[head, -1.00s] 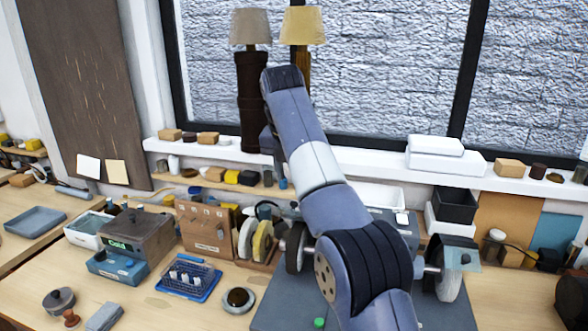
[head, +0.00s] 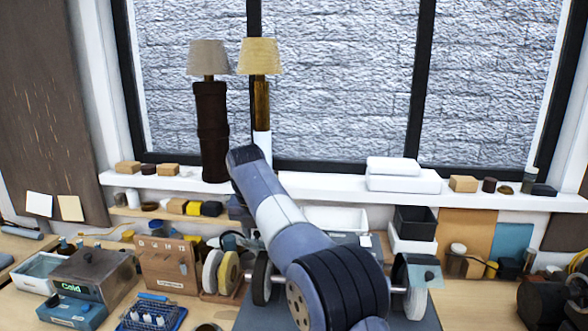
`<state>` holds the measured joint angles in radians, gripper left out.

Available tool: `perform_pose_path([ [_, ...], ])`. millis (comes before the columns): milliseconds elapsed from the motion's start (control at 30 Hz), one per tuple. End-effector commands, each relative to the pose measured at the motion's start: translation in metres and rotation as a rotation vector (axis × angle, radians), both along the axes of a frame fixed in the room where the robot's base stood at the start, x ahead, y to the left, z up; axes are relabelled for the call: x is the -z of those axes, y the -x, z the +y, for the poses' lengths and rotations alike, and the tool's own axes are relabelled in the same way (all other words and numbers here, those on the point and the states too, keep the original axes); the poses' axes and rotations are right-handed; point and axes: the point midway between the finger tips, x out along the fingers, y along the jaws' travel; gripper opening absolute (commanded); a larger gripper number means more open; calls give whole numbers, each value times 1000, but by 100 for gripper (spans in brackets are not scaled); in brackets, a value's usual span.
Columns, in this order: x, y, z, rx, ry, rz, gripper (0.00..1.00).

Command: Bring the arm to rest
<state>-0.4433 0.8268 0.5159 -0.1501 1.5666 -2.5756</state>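My arm rises from the bottom middle of the head view, bends at a large dark joint and reaches up and away to the left. The far end points away and down, so my gripper's fingers are hidden behind the arm's own links. A lamp with a grey shade and dark brown base (head: 211,130) and a lamp with a yellow shade and amber stem (head: 261,95) stand behind it.
A bench grinder's wheels (head: 229,272) show beside my arm. A wooden box (head: 168,262), a device with a green display (head: 95,278) and a blue rack (head: 150,314) are at the left. White boxes (head: 404,181) lie on the sill (head: 330,188). A black bin (head: 415,222) stands at right.

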Motion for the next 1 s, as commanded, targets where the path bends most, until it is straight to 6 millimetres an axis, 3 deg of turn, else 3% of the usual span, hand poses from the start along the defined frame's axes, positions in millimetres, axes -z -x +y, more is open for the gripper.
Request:
perform_pose_path([
  [600,-1,0,0,0,-1,-2,38],
  [1000,-63,17,3,-1,0,-2,38],
])
